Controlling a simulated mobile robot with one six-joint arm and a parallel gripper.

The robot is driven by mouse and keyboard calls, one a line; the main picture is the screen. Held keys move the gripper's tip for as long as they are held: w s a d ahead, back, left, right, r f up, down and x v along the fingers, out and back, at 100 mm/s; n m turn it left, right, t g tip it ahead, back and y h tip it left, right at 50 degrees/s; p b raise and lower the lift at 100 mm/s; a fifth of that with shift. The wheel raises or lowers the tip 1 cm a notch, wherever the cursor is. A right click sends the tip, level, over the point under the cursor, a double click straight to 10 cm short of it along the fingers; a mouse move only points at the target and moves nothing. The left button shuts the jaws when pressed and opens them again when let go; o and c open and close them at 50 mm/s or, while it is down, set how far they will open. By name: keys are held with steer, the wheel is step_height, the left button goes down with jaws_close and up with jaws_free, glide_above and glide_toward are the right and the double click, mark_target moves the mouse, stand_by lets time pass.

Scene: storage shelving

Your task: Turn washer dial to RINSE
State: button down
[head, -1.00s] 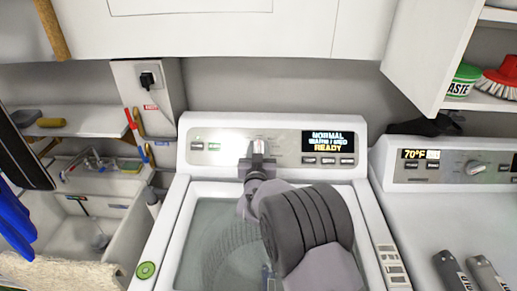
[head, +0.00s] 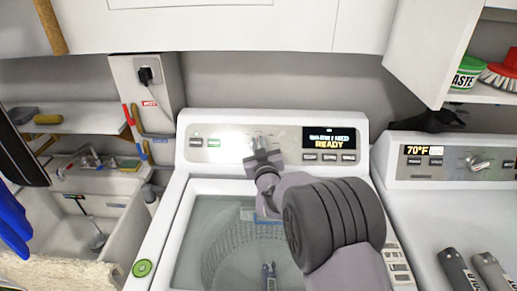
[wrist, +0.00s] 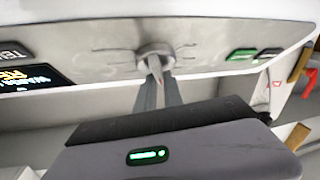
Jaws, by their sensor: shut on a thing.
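The washer (head: 280,118) stands at the centre with its control panel along the back. Its dial sits mid-panel and is mostly hidden behind my gripper (head: 262,152) in the head view. In the wrist view, where the panel appears upside down, the round dial (wrist: 153,50) shows with its ridge between the fingers of my gripper (wrist: 156,82), which are shut on it. No RINSE label is legible.
A second machine with a 70°F display (head: 424,150) stands at the right. White cabinets (head: 200,30) hang above. A sink (head: 95,225) is at the left. The washer's glass lid (head: 210,230) lies below my arm.

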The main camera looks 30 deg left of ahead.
steer(key=n+g, duration=0.1)
steer(key=n, duration=0.1)
steer(key=n+g+y, duration=0.1)
steer(key=shift+d+n+y+b, duration=0.1)
steer(key=shift+n+y+b, duration=0.2)
steer(key=shift+n, duration=0.1)
steer(key=shift+r+n+g+y+p, duration=0.15)
steer(key=shift+n+g+y+p, duration=0.25)
steer(key=shift+n+g, duration=0.7)
steer(key=n+g+p, duration=0.2)
steer(key=n+p, duration=0.2)
steer(key=p, duration=0.1)
steer(key=shift+r+g, duration=0.25)
steer(key=shift+g, duration=0.15)
steer(key=n+g+p, duration=0.2)
steer(key=n+p, duration=0.1)
steer(key=p, duration=0.2)
steer(key=shift+w+n, duration=0.1)
steer(key=shift+n, duration=0.2)
steer(key=p, duration=0.1)
steer(key=n+g+p, duration=0.1)
steer(key=shift+f+n+h+p, duration=0.2)
steer(key=shift+n+h+p, duration=0.1)
steer(key=shift+h, duration=0.1)
steer(key=shift+f, duration=0.1)
steer(key=c, duration=1.5)
jaws_free()
steer(key=shift+o, duration=0.2)
